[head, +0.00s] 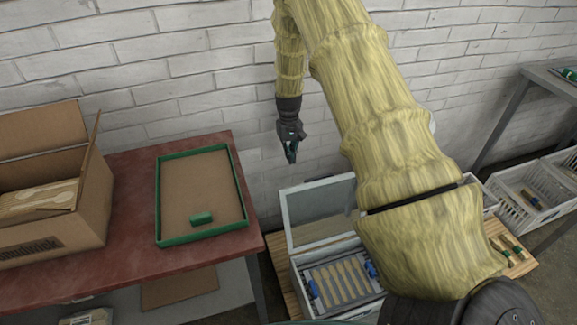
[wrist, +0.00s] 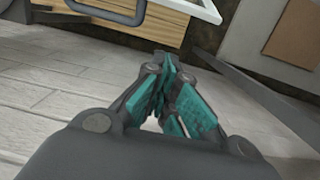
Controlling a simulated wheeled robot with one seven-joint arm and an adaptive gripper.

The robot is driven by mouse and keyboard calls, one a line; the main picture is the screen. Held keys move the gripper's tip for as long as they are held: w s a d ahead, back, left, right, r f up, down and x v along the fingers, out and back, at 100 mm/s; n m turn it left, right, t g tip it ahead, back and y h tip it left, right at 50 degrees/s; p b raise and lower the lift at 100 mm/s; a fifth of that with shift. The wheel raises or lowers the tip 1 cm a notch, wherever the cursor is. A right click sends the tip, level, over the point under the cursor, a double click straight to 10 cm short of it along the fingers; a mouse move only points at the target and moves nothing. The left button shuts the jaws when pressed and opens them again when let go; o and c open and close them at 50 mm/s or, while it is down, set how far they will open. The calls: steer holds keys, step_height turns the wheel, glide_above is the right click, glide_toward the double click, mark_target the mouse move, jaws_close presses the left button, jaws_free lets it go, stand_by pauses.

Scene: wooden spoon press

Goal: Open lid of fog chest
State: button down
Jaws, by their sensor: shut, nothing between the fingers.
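The fog chest (head: 298,277) is a pale grey box standing low, right of the red table. Its framed lid (head: 318,215) is raised, standing up at the chest's back edge. Inside, several pale wooden spoons (head: 340,281) lie in a row on a rack with blue end pieces. My gripper (head: 291,156) hangs above and behind the raised lid, in front of the brick wall, apart from the lid. In the wrist view its teal-padded fingers (wrist: 168,96) are together and empty. My arm hides the chest's right part.
The red table (head: 128,185) at left holds an open cardboard box (head: 50,225) and a green-rimmed tray (head: 243,205) with a green block (head: 201,218). White crates (head: 528,183) and a grey table (head: 545,75) stand at right. The white wall (head: 190,70) is close behind my gripper.

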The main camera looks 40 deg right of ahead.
steer(key=s+a+f, duration=0.1)
steer(key=s+f, duration=0.3)
steer(key=f, duration=0.3)
steer(key=shift+s+a+f, duration=0.15)
steer(key=shift+a+f, duration=0.15)
steer(key=shift+f, duration=0.05)
stand_by(0.4)
